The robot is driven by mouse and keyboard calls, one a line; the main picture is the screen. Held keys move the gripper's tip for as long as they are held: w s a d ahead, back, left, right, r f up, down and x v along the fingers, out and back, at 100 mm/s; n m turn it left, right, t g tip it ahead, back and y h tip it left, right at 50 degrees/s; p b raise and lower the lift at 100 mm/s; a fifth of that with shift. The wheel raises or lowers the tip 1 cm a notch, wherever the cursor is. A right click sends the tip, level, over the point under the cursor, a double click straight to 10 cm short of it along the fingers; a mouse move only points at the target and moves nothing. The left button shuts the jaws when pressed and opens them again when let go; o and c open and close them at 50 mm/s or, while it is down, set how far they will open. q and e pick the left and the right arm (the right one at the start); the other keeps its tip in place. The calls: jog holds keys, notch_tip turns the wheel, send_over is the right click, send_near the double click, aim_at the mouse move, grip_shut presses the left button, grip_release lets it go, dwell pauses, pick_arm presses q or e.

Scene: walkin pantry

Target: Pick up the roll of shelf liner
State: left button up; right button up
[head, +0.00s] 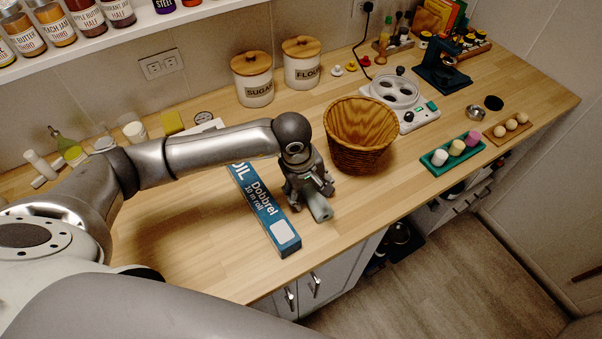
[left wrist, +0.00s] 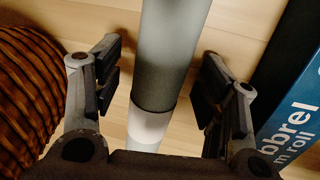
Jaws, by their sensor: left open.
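The roll of shelf liner (head: 321,210) is a grey-green cylinder lying on the wooden counter, mostly hidden under my left gripper (head: 308,187) in the head view. In the left wrist view the roll (left wrist: 166,55) runs lengthwise between the two open fingers of my left gripper (left wrist: 162,88), with a paler section at its near end. A gap shows on each side between the roll and the fingers. I cannot tell how far down the fingers reach beside it. My right gripper is not in view.
A blue foil box (head: 268,212) lies just left of the roll, close to the gripper. A wicker basket (head: 362,140) stands close on the right. The counter's front edge is near. Bare counter (head: 195,235) lies left of the box.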

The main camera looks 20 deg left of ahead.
pick_arm(q)
jog(key=c, duration=1.2)
jog(key=shift+r, duration=0.15)
